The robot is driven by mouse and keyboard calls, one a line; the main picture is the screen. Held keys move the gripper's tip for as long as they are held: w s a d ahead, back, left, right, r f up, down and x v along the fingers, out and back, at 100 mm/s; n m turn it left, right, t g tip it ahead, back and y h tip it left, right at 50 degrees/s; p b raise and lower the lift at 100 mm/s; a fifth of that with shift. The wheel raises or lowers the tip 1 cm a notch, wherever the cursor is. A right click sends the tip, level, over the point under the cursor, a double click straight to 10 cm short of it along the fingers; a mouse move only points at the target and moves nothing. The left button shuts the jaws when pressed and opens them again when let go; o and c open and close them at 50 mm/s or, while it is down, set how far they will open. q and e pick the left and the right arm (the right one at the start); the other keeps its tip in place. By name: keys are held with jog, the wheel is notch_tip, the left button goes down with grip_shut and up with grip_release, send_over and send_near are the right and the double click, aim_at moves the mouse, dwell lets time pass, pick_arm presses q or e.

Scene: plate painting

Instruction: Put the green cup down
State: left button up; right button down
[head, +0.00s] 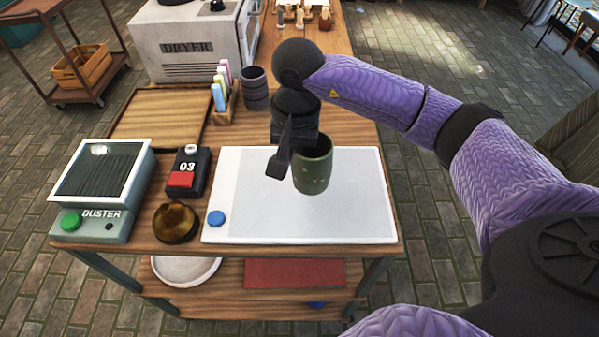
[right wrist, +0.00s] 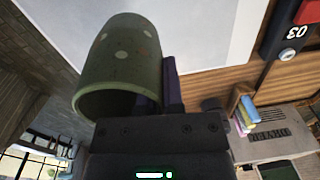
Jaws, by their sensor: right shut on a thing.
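The green cup (head: 313,172), dark green with pale dots, is upright in the head view, over the right part of the white board (head: 355,215). I cannot tell whether its base touches the board. My right gripper (head: 291,160) is shut on the cup near its rim, with one finger showing at the cup's left side. In the right wrist view the cup (right wrist: 120,65) fills the upper left, beside a dark finger of the gripper (right wrist: 160,88). My left gripper is not in view.
Left of the board stand a brown glossy bowl (head: 176,222), a box marked 03 (head: 188,172) and the duster (head: 100,190). A blue button (head: 216,218) sits on the board's left edge. Behind are a dark ribbed cup (head: 255,88), a marker holder (head: 226,97) and the dryer (head: 190,45).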

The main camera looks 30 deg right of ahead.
aim_at(294, 178)
notch_tip(294, 178, down, 6)
jog(key=shift+s+b, duration=0.1)
jog(key=shift+b, duration=0.55)
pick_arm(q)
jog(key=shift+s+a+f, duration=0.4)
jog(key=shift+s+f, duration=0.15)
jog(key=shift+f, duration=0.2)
pick_arm(e)
jog(key=shift+r, duration=0.1)
jog(key=shift+f, duration=0.25)
jog(key=c, duration=0.8)
grip_release()
jog(key=shift+r, duration=0.1)
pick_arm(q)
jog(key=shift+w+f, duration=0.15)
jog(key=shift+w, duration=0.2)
pick_arm(e)
jog(key=shift+o, duration=0.2)
